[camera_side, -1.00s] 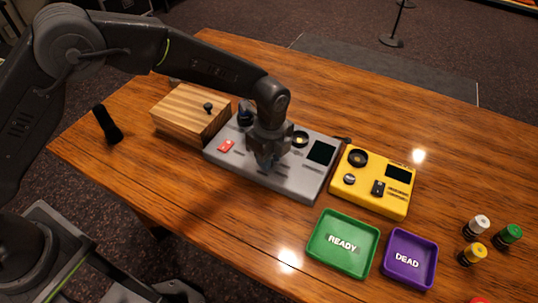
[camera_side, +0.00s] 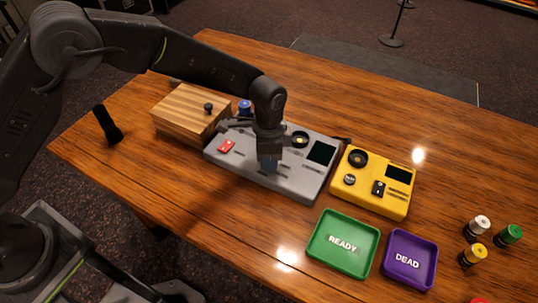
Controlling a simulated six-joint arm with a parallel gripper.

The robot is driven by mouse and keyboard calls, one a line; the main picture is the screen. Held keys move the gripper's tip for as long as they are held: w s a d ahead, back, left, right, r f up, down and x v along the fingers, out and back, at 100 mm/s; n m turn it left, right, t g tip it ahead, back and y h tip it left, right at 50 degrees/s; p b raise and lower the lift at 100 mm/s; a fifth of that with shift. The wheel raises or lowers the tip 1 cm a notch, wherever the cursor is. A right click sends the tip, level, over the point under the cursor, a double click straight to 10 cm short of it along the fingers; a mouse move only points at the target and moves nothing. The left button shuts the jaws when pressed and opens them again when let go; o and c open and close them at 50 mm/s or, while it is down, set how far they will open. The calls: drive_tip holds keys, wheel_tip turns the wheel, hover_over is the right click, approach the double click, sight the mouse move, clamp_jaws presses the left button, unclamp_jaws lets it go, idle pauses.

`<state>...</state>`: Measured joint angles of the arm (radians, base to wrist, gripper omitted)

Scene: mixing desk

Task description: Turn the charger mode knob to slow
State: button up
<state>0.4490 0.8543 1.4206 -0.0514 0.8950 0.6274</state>
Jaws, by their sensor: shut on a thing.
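The grey device (camera_side: 302,188), which I take to be the charger, lies flat on the wooden table with a red switch (camera_side: 227,146), a round dark bay (camera_side: 299,139) and a dark screen (camera_side: 321,153). My gripper (camera_side: 268,165) points down onto the middle of its top face. It is shut on the mode knob, which the fingers hide; neither the knob's pointer nor its setting can be read from here.
A yellow device (camera_side: 375,199) stands right of the grey one. A green READY tray (camera_side: 343,264) and purple DEAD tray (camera_side: 409,279) lie in front. A wooden box (camera_side: 190,115) and blue-topped cylinder (camera_side: 245,107) are behind left. Several capped cylinders stand far right.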

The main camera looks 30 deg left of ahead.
drive_tip(key=shift+n, duration=0.5)
drive_tip(key=o, duration=0.9)
drive_tip(key=shift+r, duration=0.1)
drive_tip(key=r, duration=1.3)
drive_tip(key=shift+w+a+r, duration=0.2)
drive_tip(key=shift+w+r, duration=0.1)
drive_tip(key=shift+r, duration=0.05)
